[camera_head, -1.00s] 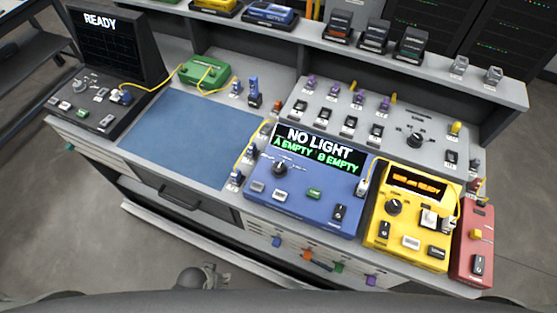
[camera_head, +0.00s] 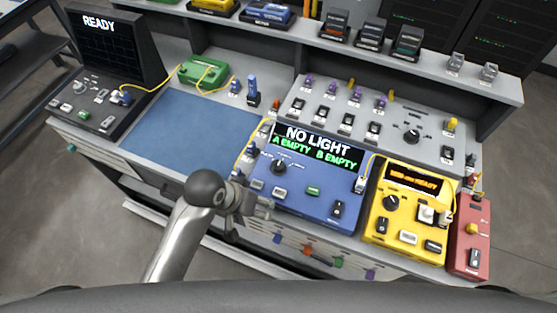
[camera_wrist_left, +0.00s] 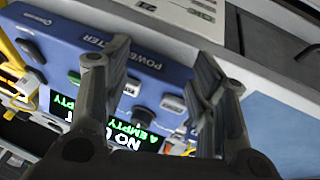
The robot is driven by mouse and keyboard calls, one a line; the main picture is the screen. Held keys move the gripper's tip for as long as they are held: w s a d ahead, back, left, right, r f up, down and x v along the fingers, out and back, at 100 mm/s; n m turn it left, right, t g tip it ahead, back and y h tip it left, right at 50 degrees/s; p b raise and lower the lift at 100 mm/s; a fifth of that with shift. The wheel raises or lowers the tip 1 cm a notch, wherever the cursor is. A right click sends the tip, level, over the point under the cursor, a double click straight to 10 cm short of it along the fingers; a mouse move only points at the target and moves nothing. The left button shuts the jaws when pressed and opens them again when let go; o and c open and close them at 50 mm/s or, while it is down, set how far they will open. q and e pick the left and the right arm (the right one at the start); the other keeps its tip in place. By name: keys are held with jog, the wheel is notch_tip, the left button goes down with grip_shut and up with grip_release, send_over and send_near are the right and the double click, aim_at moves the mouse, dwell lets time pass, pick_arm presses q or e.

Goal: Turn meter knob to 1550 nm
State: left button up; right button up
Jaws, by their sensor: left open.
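The blue power meter (camera_head: 300,200) stands at the front of the bench, with a screen reading NO LIGHT, A EMPTY, B EMPTY. Its black knob (camera_head: 278,167) is at the left of its face, below the screen; its setting is too small to read. My left gripper (camera_head: 262,206) is by the meter's front left corner, nearer me than the knob and apart from it. In the left wrist view the open, empty fingers (camera_wrist_left: 160,66) are over the power meter (camera_wrist_left: 60,35), which appears turned around. My right gripper is not in view.
A yellow unit (camera_head: 408,220) and a red unit (camera_head: 468,240) stand right of the meter. A blue mat (camera_head: 190,130) lies clear to the left. A yellow cable (camera_head: 247,146) runs by the meter's left side. A grey sloped panel (camera_head: 340,100) with switches is behind.

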aim_at(278, 165)
pick_arm(q)
jog(key=w+d+r, duration=0.1)
jog(key=w+d, duration=0.1)
jog(key=w+d+r+m+g, duration=0.1)
jog(key=w+d+r, duration=0.1)
jog(key=d, duration=0.1)
jog(key=w+d+r+m+g, duration=0.1)
jog(key=w+d+r, duration=0.1)
jog(key=d, duration=0.1)
jog(key=shift+w+d+r, duration=0.1)
jog(key=shift+d+r, duration=0.1)
jog(key=w+a+r+y, duration=0.3)
jog(key=w+r+y, duration=0.15)
jog(key=w, duration=0.25)
jog(key=shift+g+h, duration=0.3)
jog(key=shift+h, duration=0.05)
jog(key=f, duration=0.3)
jog(key=f+p, duration=0.1)
jog(key=f, duration=0.2)
jog(key=f+p, duration=0.1)
jog(key=f, duration=0.2)
jog(key=shift+s+d+f, duration=0.1)
jog(key=shift+s+d, duration=0.1)
jog(key=shift+d, duration=0.1)
jog(key=shift+f, duration=0.4)
jog(key=shift+c, duration=0.3)
jog(key=c, duration=1)
